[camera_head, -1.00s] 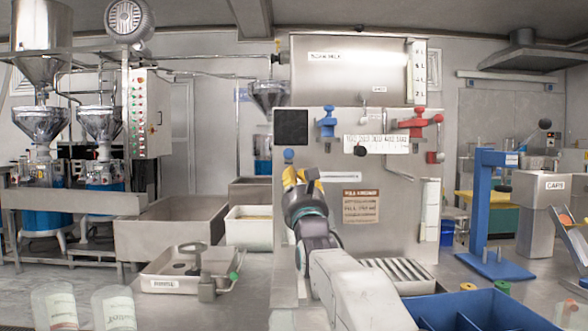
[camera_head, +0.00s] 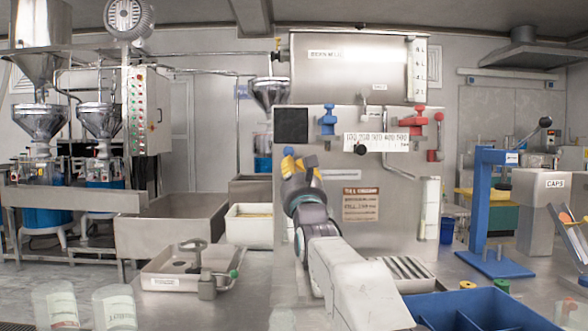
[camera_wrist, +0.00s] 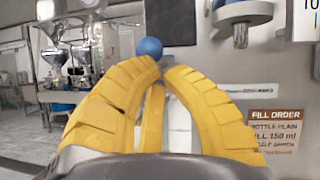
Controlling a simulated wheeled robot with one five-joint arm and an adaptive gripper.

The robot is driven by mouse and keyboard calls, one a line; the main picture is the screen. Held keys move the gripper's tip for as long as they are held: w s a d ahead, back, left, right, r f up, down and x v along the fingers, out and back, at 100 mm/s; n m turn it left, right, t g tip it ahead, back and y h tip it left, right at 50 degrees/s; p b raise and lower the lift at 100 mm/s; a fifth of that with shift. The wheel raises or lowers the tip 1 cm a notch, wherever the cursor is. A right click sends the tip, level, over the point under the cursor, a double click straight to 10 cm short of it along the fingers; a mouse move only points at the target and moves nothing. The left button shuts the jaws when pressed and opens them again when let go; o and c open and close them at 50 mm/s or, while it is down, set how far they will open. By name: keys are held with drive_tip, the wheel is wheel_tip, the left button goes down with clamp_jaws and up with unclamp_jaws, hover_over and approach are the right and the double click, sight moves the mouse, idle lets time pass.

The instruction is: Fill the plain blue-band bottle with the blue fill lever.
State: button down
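A blue ball knob (camera_head: 288,150) stands in front of the steel filling machine, left of its blue valve (camera_head: 327,120). The knob also shows in the wrist view (camera_wrist: 150,48), just beyond my fingertips; I cannot tell if they touch it. My gripper (camera_head: 299,164) has yellow fingers; in the wrist view (camera_wrist: 161,68) their tips come together with nothing visible between them. Two translucent labelled bottles, one left (camera_head: 55,305) and one right (camera_head: 115,308), stand at the front left. I cannot make out a blue band on either.
A fill order sign (camera_head: 360,204) is on the machine's front, right of my gripper. A tray with a clamp (camera_head: 170,284) lies left of my arm. A blue divided bin (camera_head: 430,306) and a blue stand (camera_head: 481,210) are to the right. A drain grate (camera_head: 405,268) lies below the machine.

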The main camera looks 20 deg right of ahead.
sight(293, 150)
drive_tip(key=shift+r, duration=0.75)
drive_tip(key=shift+r+p, duration=0.55)
drive_tip(key=shift+r, duration=0.3)
drive_tip(key=r+p, duration=0.3)
drive_tip(key=w+r+p, duration=0.1)
drive_tip(key=shift+w+d+r+p, duration=0.1)
drive_tip(key=shift+d+r+p, duration=0.15)
drive_tip(key=shift+r+p, duration=0.15)
drive_tip(key=shift+w+r+p, duration=0.15)
drive_tip(key=shift+r+p, duration=0.15)
drive_tip(key=shift+p, duration=0.2)
drive_tip(key=shift+w+d+r+m+g+p, duration=0.15)
drive_tip(key=shift+w+d+r+g+p, duration=0.65)
drive_tip(key=shift+p, duration=1.85)
drive_tip(key=shift+w+d+r+m+g+p, duration=0.1)
drive_tip(key=shift+w+d+r+g+p, duration=0.15)
drive_tip(key=shift+w+r+p, duration=1.35)
drive_tip(key=shift+w+d+r+m+g+p, duration=0.2)
drive_tip(key=shift+w+d+g+p, duration=0.7)
drive_tip(key=shift+p, duration=2.85)
drive_tip(key=shift+w+a+t, duration=0.35)
drive_tip(key=shift+w, duration=0.05)
drive_tip(key=shift+s, duration=0.1)
